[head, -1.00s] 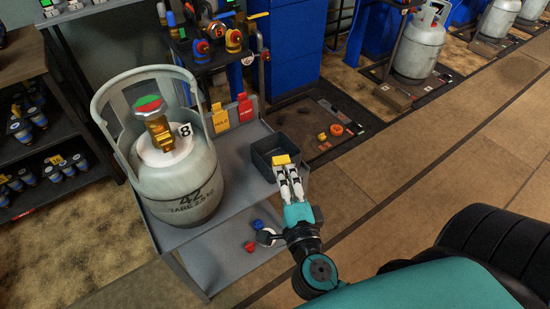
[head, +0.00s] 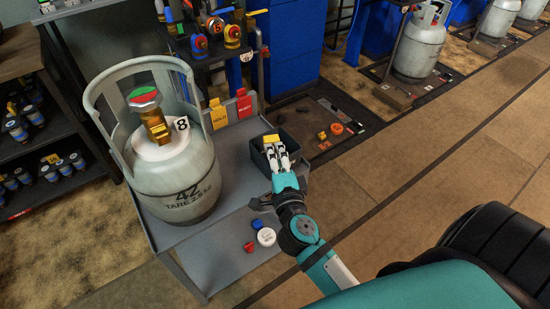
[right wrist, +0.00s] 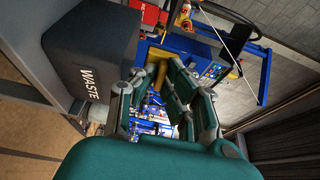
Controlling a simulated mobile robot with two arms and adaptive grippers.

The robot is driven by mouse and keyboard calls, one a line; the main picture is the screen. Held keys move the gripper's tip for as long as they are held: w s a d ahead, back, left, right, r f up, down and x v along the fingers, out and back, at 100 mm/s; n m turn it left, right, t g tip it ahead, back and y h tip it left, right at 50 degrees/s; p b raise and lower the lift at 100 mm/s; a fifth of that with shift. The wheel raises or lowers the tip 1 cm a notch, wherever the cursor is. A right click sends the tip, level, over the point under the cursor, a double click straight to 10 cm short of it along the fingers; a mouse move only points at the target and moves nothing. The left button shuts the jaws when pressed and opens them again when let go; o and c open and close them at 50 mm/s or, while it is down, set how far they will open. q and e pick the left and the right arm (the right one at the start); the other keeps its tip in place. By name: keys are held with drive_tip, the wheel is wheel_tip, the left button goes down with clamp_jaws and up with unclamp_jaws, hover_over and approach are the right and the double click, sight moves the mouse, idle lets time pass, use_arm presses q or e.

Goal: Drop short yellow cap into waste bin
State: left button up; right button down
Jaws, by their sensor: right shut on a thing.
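The short yellow cap (head: 271,138) is between the fingertips of my right gripper (head: 275,148). In the right wrist view a yellow piece (right wrist: 157,74) shows between the fingers of my right gripper (right wrist: 158,85), partly covered by them. The dark waste bin (head: 257,158) stands on the grey bench's right end; in the head view the gripper and cap overlap it. In the right wrist view the bin (right wrist: 98,50), marked WASTE, stands left of the fingers. The exact height of the cap against the rim is hard to tell. My left gripper is not in view.
A large gas cylinder (head: 175,178) with a gold valve stands on the bench (head: 225,150), left of the bin. Yellow and red tags (head: 218,115) hang behind. Blue, red and white caps (head: 266,237) lie on a lower shelf.

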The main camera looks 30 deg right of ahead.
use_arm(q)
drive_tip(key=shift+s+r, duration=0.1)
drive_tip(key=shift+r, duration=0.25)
use_arm(e)
drive_tip(key=shift+f, duration=0.1)
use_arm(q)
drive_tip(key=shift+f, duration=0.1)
use_arm(e)
drive_tip(key=shift+f, duration=0.1)
drive_tip(key=shift+f, duration=0.55)
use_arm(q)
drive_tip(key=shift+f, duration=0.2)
use_arm(e)
drive_tip(key=c, duration=1.4)
unclamp_jaws()
